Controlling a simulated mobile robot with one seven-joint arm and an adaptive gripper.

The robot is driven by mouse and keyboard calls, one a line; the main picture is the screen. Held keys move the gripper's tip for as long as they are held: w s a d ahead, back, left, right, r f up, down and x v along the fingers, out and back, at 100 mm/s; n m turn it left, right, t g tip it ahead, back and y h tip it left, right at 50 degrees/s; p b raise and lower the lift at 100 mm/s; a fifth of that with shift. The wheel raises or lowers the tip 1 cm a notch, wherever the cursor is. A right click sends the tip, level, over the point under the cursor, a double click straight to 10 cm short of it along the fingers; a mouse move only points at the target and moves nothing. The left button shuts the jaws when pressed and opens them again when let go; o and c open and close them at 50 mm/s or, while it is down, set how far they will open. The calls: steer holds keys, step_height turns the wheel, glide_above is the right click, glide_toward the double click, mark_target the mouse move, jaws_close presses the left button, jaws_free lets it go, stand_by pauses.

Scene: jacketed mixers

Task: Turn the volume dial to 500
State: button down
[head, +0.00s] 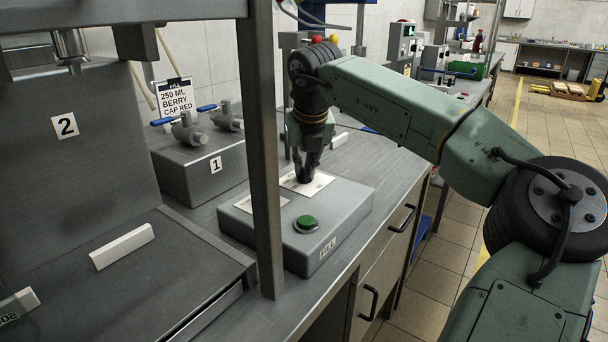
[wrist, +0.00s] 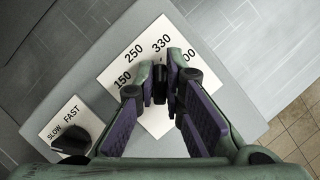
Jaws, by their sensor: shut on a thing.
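The volume dial (wrist: 160,88) is a small black knob on a white plate (wrist: 116,62) in the wrist view. The plate reads 150, 250 and 330, and a last number of which only "00" shows beside my right finger. My gripper (wrist: 160,82) is over the plate with its fingertips shut on the dial from both sides. In the head view my gripper (head: 306,176) points down onto the grey control box (head: 345,212), and the dial is hidden behind the fingers. I cannot tell which number the dial points to.
A second black dial (wrist: 70,138) marked SLOW and FAST sits left of my gripper in the wrist view. A green button (head: 306,223) is at the box's front. A grey post (head: 262,150) stands left of it. A block with blue-handled valves (head: 188,132) stands behind.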

steer(key=m+h+b, duration=0.1)
steer(key=m, duration=0.3)
steer(key=shift+m+h, duration=0.4)
steer(key=m, duration=0.2)
steer(key=m+g+h, duration=0.1)
steer(key=m, duration=0.1)
steer(key=shift+d+m+h, duration=0.1)
steer(key=shift+m+h, duration=0.2)
steer(key=c, duration=1.7)
jaws_free()
steer(key=v, duration=1.2)
